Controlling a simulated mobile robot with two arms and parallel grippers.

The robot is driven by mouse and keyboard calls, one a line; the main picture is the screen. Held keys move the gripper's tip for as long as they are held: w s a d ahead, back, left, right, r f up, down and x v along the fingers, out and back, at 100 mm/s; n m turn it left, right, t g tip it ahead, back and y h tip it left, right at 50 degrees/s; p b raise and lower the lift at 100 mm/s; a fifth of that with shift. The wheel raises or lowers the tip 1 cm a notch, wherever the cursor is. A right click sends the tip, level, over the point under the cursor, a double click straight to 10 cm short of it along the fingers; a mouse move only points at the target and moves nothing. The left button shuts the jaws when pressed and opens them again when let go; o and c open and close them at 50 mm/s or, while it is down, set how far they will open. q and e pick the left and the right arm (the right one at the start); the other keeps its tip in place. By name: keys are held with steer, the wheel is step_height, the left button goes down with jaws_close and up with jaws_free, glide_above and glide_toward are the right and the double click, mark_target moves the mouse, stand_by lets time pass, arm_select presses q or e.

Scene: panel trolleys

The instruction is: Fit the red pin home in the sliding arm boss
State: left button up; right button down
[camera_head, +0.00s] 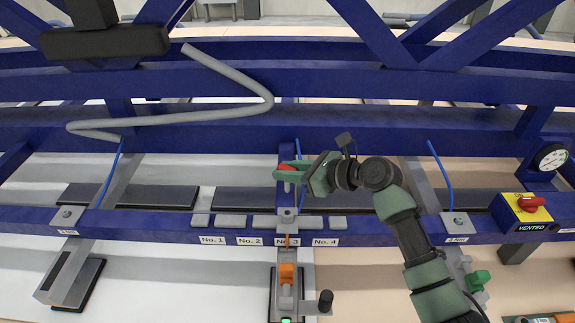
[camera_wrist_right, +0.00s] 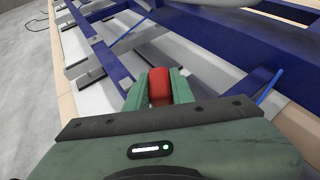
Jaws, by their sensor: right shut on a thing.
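The red pin (camera_wrist_right: 160,87) is between the fingers of my right gripper (camera_wrist_right: 159,92), its red head showing in the right wrist view. In the head view the right gripper (camera_head: 290,174) comes in from the right and is shut on the pin's red head (camera_head: 288,166). A short grey shank seems to point down below the fingers. The grey sliding arm boss (camera_head: 287,215) is on the blue rail just below the gripper in the picture. I cannot tell whether the pin's tip touches it. My left gripper is not in view.
Blue trolley rails (camera_head: 200,140) run across behind the gripper. Tags No. 1 to No. 4 line the front rail beside the boss. An orange block (camera_head: 287,273) is on the arm below. A yellow valve box (camera_head: 522,211) and gauge (camera_head: 551,157) are at right.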

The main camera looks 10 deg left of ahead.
mark_target(288, 191)
step_height(288, 191, down, 4)
steer(key=shift+r+b, duration=0.1)
steer(key=shift+b, duration=0.25)
steer(key=shift+f, duration=1.65)
steer(key=shift+r, duration=0.1)
steer(key=shift+p, duration=0.35)
steer(key=shift+f+b, duration=0.75)
steer(key=shift+f, duration=1.15)
steer(key=shift+p, duration=0.45)
steer(key=shift+f+b, duration=0.6)
steer(key=shift+f, duration=0.65)
steer(key=c, duration=1.1)
jaws_free()
